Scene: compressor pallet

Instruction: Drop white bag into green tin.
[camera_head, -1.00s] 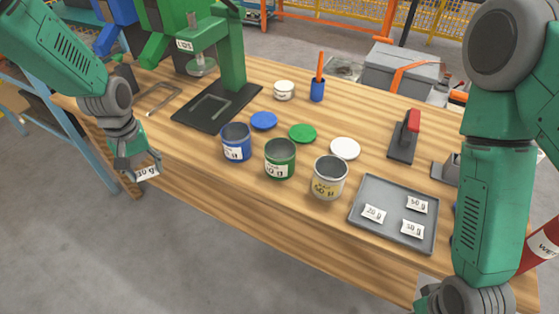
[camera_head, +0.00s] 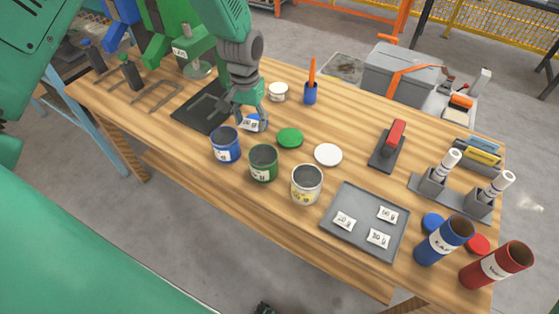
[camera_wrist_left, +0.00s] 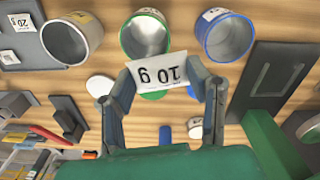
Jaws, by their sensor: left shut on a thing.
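A small white bag marked 10 g (camera_wrist_left: 160,72) is in my left gripper (camera_wrist_left: 163,84), whose two fingers close on its sides. In the head view my left gripper (camera_head: 251,118) holds the bag (camera_head: 249,124) above the table, behind the blue and green tins. The green tin (camera_head: 263,164) stands upright and open between the blue tin and the pale tin. In the wrist view the green tin (camera_wrist_left: 144,37) lies just beyond the bag, and the bag covers part of its near edge.
The blue tin (camera_head: 225,145) and pale tin (camera_head: 306,184) flank the green one. Green lid (camera_head: 290,138) and white lid (camera_head: 328,155) lie behind. A grey tray (camera_head: 345,243) holds several white bags. A blue cup with an orange tool (camera_head: 310,94) stands farther back.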

